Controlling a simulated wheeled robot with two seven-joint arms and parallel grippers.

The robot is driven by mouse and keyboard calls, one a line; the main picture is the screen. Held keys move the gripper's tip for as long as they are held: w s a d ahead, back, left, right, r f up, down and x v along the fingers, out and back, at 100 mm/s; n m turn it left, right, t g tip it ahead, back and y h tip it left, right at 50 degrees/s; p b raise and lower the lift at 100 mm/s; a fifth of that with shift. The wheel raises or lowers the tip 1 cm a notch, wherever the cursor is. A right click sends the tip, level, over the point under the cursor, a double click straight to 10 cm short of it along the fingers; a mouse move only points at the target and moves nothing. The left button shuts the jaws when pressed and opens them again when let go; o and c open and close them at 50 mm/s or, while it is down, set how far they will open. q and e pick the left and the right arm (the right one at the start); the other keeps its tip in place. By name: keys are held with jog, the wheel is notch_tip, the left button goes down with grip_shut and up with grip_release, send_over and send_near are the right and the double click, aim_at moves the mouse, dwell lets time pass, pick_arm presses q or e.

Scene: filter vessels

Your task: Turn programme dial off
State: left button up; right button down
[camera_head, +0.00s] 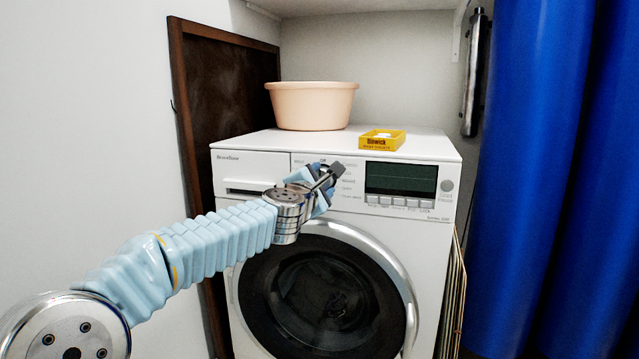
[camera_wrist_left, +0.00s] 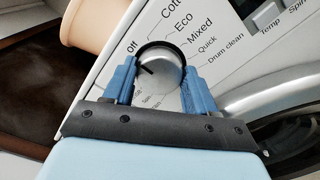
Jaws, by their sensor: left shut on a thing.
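The programme dial (camera_wrist_left: 162,76) is a round silver knob with a dark rim on the washing machine's white front panel. My left gripper (camera_wrist_left: 159,68) is shut on it, with one blue finger on each side. A dark mark on the dial's face points to the upper left, near the printed "off" label (camera_wrist_left: 132,47); I cannot tell whether they line up exactly. In the head view my left gripper (camera_head: 324,176) is at the panel left of the display, and it hides most of the dial. My right gripper is not in view.
The washing machine (camera_head: 255,166) has a dark display (camera_head: 400,179) with buttons below it and a round door (camera_head: 330,290). A peach basin (camera_head: 312,106) and a yellow box (camera_head: 382,140) stand on top. Blue curtains (camera_head: 545,170) hang at the right. A brown board (camera_head: 215,90) leans at the left.

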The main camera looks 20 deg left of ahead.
pick_arm(q)
jog(key=shift+f, duration=0.1)
jog(key=o, duration=1)
jog(key=shift+o, duration=0.2)
jog(key=shift+s, duration=0.1)
jog(key=s, duration=1.3)
jog(key=shift+s+a+b, duration=0.25)
jog(key=shift+s+b, duration=0.05)
jog(key=shift+b, duration=0.05)
jog(key=shift+f, duration=0.1)
